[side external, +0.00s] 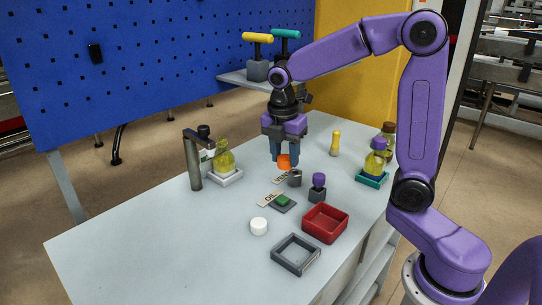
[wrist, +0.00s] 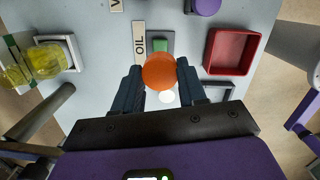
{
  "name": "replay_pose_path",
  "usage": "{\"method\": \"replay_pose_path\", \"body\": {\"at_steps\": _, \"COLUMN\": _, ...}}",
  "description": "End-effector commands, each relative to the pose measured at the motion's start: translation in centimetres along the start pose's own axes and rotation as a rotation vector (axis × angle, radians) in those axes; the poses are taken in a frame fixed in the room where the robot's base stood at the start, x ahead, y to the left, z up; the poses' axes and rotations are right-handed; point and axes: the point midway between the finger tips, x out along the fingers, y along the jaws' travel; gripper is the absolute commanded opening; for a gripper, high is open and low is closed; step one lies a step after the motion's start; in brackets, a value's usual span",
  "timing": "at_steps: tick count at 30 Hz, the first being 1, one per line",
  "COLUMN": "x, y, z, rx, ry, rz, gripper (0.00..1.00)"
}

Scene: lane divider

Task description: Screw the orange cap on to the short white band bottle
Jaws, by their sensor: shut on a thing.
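My gripper (side external: 285,158) is shut on the orange cap (side external: 284,161) and holds it above the table, apart from any bottle. In the wrist view the cap (wrist: 159,71) sits between both fingertips (wrist: 160,76). A bottle with yellow-green liquid (side external: 224,163) stands in a white tray (side external: 228,180) at the left, partly behind a grey post. It also shows at the left of the wrist view (wrist: 47,62). Another yellow-green bottle (side external: 375,163), with a purple top, stands in a teal tray (side external: 372,182) at the right. I cannot clearly make out a white band on either.
The grey post (side external: 192,162) stands beside the white tray. The table's front left is clear.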

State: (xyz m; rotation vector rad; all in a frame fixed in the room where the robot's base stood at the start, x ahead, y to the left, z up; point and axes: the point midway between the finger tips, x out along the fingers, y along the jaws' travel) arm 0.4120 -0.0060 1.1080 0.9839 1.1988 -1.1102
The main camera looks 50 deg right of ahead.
Motion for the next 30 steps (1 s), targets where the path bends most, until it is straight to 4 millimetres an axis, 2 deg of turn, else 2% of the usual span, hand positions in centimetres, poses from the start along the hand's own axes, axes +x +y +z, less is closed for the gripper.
{"method": "replay_pose_path", "body": {"at_steps": 6, "x": -0.9, "y": -1.7, "z": -0.3, "rx": 0.0, "ry": 0.0, "rz": 0.001, "gripper": 0.13}}
{"method": "replay_pose_path", "body": {"at_steps": 11, "x": -1.6, "y": -0.8, "z": -0.3, "rx": -0.016, "ry": 0.001, "rz": 0.004, "gripper": 0.13}}
{"method": "replay_pose_path", "body": {"at_steps": 30, "x": -6.6, "y": 13.1, "z": 1.1, "rx": -0.259, "ry": 0.007, "rz": 0.036, "gripper": 0.13}}
